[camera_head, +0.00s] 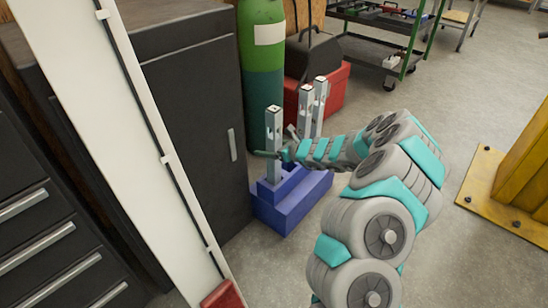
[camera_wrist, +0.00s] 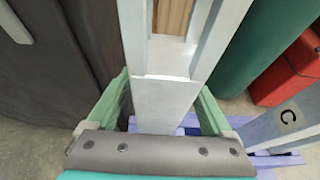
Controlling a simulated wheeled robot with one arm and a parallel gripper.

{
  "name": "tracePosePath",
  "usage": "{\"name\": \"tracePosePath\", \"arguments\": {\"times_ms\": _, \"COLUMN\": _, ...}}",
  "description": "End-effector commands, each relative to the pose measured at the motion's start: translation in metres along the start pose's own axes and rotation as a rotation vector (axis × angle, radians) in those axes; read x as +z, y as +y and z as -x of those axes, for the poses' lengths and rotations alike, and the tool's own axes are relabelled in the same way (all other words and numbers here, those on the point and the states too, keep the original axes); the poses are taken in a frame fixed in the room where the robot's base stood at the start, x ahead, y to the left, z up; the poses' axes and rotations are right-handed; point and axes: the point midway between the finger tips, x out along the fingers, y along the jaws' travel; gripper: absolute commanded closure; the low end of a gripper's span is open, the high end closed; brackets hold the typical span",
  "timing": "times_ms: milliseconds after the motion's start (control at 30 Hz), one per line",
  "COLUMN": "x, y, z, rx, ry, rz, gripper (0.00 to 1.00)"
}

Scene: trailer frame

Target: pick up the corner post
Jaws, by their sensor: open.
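Several pale metal posts stand upright in a stepped blue-purple stand (camera_head: 290,205). The front left post (camera_head: 274,128) is at my gripper (camera_head: 272,154). The others (camera_head: 305,108) (camera_head: 320,98) stand just behind it to the right. In the wrist view a post (camera_wrist: 165,105) runs between the open green fingers of my gripper (camera_wrist: 163,108). The fingers lie on either side of it; I cannot tell if they touch it. Another post (camera_wrist: 262,132), marked "C", stands to the right, outside the fingers. I cannot tell which post is the corner post.
A dark cabinet (camera_head: 190,110) stands close on the left, behind a white upright panel (camera_head: 140,150). A green gas cylinder (camera_head: 262,75) and a red box (camera_head: 335,88) stand behind the posts. A yellow base (camera_head: 500,190) is at right. Floor between is clear.

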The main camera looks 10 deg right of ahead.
Motion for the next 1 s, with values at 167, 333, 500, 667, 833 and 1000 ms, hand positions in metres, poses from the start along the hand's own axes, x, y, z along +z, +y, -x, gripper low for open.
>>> {"name": "tracePosePath", "arguments": {"times_ms": 167, "x": -0.0001, "y": -0.0004, "z": -0.0042, "rx": -0.001, "ry": 0.000, "rz": 0.000, "gripper": 0.15}}
{"name": "tracePosePath", "arguments": {"times_ms": 333, "x": -0.0001, "y": -0.0002, "z": -0.0039, "rx": -0.001, "ry": 0.000, "rz": 0.000, "gripper": 0.21}}
{"name": "tracePosePath", "arguments": {"times_ms": 500, "x": -0.0003, "y": -0.0002, "z": -0.0038, "rx": -0.001, "ry": 0.001, "rz": 0.000, "gripper": 0.40}}
{"name": "tracePosePath", "arguments": {"times_ms": 667, "x": -0.0003, "y": -0.0002, "z": -0.0038, "rx": -0.001, "ry": 0.001, "rz": 0.000, "gripper": 0.58}}
{"name": "tracePosePath", "arguments": {"times_ms": 833, "x": -0.0003, "y": -0.0001, "z": -0.0038, "rx": -0.001, "ry": 0.001, "rz": 0.000, "gripper": 0.77}}
{"name": "tracePosePath", "arguments": {"times_ms": 1000, "x": -0.0004, "y": -0.0002, "z": -0.0038, "rx": -0.001, "ry": 0.001, "rz": 0.000, "gripper": 0.96}}
